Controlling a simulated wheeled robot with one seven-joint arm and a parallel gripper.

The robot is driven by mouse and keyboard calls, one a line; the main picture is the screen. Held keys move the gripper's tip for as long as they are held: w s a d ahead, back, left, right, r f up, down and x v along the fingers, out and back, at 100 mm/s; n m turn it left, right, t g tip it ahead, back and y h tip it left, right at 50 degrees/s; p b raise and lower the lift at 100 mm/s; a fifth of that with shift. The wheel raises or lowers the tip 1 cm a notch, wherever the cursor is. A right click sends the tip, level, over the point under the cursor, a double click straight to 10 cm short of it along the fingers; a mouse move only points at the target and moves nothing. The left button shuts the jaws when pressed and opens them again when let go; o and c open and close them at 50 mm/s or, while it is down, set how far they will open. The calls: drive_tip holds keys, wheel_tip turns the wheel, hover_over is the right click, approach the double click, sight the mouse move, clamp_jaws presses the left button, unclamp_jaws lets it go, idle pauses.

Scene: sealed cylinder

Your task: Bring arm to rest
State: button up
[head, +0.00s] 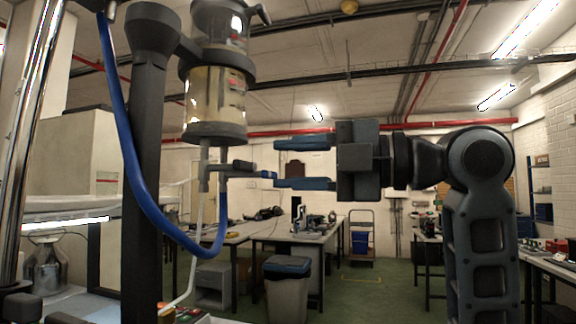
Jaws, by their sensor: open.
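My gripper (285,164) is at the picture's middle, reaching left from my dark arm. Its two blue-grey fingers are apart, one above the other, with nothing seen between them. A clear cylinder (214,100) with dark bands and yellowish contents hangs on a dark upright post (148,150) to the left. Under it is a grey outlet with a small valve lever (243,166). The lever's end lies near the lower finger; I cannot tell whether they touch. A blue hose (135,170) loops down beside the post. The cylinder's top is cut off by the frame.
A grey bin with a blue lid (287,268) stands on the green floor. Workbenches (300,236) with tools stand behind it and along the right. A trolley with a blue crate (360,242) is at the back.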

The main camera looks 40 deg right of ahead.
idle(0.3)
wheel_tip(320, 180, down, 34)
drive_tip(key=s+a+m+t+h, duration=0.15)
drive_tip(key=m+h, duration=0.35)
drive_tip(key=m, duration=0.6)
drive_tip(key=s+m+t+h, duration=0.15)
drive_tip(key=m+h, duration=0.25)
drive_tip(key=m, duration=0.7)
drive_tip(key=s+a+f+m+g+h, duration=0.1)
drive_tip(key=s+a+f+m+h, duration=0.15)
drive_tip(key=s+f, duration=1)
drive_tip(key=s+a+g, duration=0.1)
drive_tip(key=s, duration=1.7)
drive_tip(key=shift+s+r+g+y, duration=0.15)
drive_tip(key=shift+r+g+y, duration=0.2)
drive_tip(key=shift+g+y, duration=0.1)
drive_tip(key=shift+m, duration=0.25)
